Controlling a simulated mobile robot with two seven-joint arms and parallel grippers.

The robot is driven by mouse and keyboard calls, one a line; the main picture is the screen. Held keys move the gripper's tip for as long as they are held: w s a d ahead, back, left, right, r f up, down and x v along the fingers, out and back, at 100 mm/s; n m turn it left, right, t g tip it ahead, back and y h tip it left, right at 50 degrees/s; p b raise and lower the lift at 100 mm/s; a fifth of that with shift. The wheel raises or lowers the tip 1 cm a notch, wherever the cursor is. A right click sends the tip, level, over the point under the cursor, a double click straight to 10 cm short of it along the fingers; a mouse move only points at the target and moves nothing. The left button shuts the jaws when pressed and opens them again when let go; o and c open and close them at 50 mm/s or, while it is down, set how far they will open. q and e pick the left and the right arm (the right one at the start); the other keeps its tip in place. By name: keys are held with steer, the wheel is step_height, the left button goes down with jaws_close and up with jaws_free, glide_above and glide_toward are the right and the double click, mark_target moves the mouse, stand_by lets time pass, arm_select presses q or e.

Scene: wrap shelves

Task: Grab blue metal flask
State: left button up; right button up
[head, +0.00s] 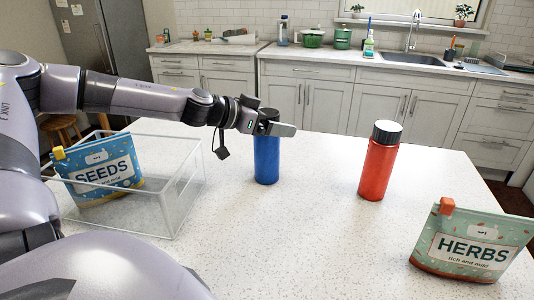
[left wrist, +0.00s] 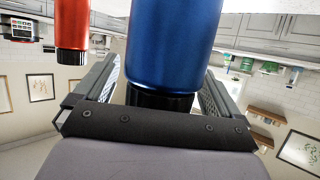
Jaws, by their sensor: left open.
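The blue metal flask (head: 267,160) stands upright on the white speckled table, near the middle. My left gripper (head: 278,127) is at its top, in front of the black cap, and partly hides it. In the left wrist view the picture is upside down, and the blue flask (left wrist: 172,40) with its black cap shows between the two spread fingers of my left gripper (left wrist: 158,92). The fingers are open, one on each side; whether either touches the flask I cannot tell. My right gripper is not in view.
A red flask (head: 378,165) with a black cap stands to the right. A herbs pouch (head: 470,243) is at the front right. A clear bin (head: 170,212) on the left holds a seeds pouch (head: 100,172). The table between the flasks is clear.

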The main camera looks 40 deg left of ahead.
arm_select(q)
steer(key=shift+r, duration=0.1)
steer(key=c, duration=1.6)
steer(key=shift+c, duration=0.2)
steer(key=shift+w+r, duration=0.1)
